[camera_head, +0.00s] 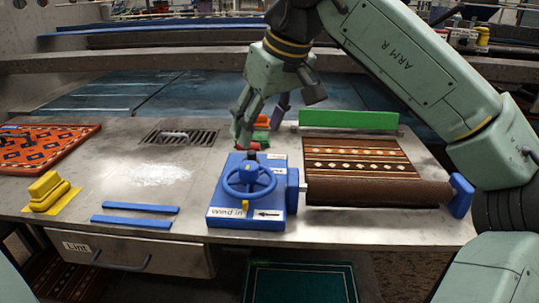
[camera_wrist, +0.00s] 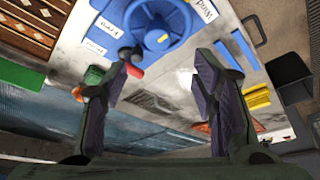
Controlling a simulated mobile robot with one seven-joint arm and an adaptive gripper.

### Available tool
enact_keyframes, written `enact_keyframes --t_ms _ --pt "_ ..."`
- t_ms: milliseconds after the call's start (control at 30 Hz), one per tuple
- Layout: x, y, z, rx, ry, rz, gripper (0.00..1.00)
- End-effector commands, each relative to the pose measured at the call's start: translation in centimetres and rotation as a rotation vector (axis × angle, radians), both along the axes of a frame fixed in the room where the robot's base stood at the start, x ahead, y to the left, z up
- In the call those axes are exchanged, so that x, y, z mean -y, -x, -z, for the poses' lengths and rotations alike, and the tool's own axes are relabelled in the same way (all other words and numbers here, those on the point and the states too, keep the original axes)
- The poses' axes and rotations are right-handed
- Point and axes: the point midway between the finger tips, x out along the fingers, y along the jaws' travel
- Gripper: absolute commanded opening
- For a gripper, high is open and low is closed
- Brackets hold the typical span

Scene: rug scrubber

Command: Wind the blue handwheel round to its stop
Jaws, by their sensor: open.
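The blue handwheel (camera_head: 249,181) sits on a blue base block (camera_head: 228,220) with white labels, one reading "wind in" beside an arrow. A blue housing joins the block to a brown roller (camera_head: 375,193). A patterned rug (camera_head: 358,157) runs onto the roller. My gripper (camera_head: 247,132) hangs above and behind the wheel, apart from it. In the wrist view my gripper (camera_wrist: 168,85) is open, with nothing between its fingers. The wheel (camera_wrist: 158,22) shows there at the top, beyond the fingertips. A small red piece near the wheel's far side is partly hidden.
A green bar (camera_head: 348,119) lies behind the rug. A yellow block (camera_head: 50,190) and blue strips (camera_head: 135,214) lie left of the wheel. An orange rug (camera_head: 42,148) and a drain grate (camera_head: 180,137) lie farther left. Orange and green items stand behind the wheel.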

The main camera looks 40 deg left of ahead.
Motion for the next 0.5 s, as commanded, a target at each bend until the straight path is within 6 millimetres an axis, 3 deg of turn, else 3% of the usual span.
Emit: enact_keyframes --t_ms 167,500 --pt "-0.2 -0.5 1.4 0.013 0.015 -0.003 0.54" --pt "-2.6 -0.9 7.2 0.009 0.012 -0.005 0.54"
